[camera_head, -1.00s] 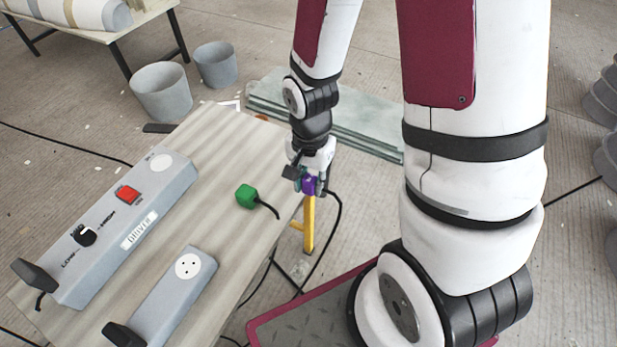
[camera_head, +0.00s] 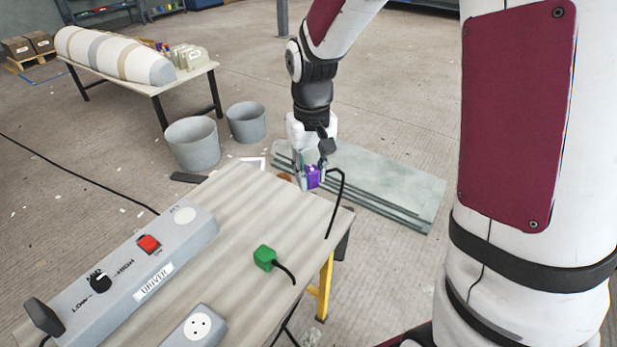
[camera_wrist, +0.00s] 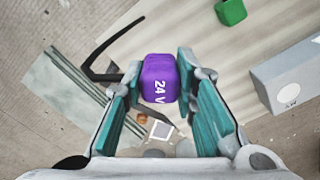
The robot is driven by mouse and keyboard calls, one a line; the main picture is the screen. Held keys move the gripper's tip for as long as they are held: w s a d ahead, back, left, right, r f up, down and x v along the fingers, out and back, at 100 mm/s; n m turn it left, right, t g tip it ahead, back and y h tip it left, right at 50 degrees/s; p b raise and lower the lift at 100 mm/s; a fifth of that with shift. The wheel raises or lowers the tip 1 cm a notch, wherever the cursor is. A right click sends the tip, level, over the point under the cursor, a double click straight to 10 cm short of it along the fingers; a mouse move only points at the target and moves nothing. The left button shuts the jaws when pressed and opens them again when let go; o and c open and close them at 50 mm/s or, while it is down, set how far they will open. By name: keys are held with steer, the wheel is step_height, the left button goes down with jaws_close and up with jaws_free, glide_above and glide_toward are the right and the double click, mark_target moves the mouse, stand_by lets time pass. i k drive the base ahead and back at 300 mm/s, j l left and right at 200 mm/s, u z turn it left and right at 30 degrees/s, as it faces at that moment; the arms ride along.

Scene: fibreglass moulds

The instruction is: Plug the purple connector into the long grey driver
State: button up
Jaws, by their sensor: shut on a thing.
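My gripper (camera_head: 312,180) is shut on the purple connector (camera_head: 313,176) and holds it above the table's far right part. In the wrist view the connector (camera_wrist: 159,78) sits between the teal fingers, with "24 V" on its face. A black cable trails from it. The long grey driver (camera_head: 120,272) lies along the table's left side, with a red switch, a black knob and a round pale socket (camera_head: 185,214) at its far end. My gripper is well to the right of that socket. Part of the driver (camera_wrist: 285,70) shows at the right in the wrist view.
A green connector (camera_head: 264,257) with a black cable lies on the table (camera_head: 228,235). A shorter grey box (camera_head: 195,330) with a three-hole socket is at the front. Two grey buckets (camera_head: 192,143) and stacked greenish sheets (camera_head: 385,195) are on the floor beyond.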

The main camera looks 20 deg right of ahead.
mark_target(77, 315)
steer(key=i+l, duration=0.15)
steer(key=i, duration=0.3)
steer(key=u, duration=1.2)
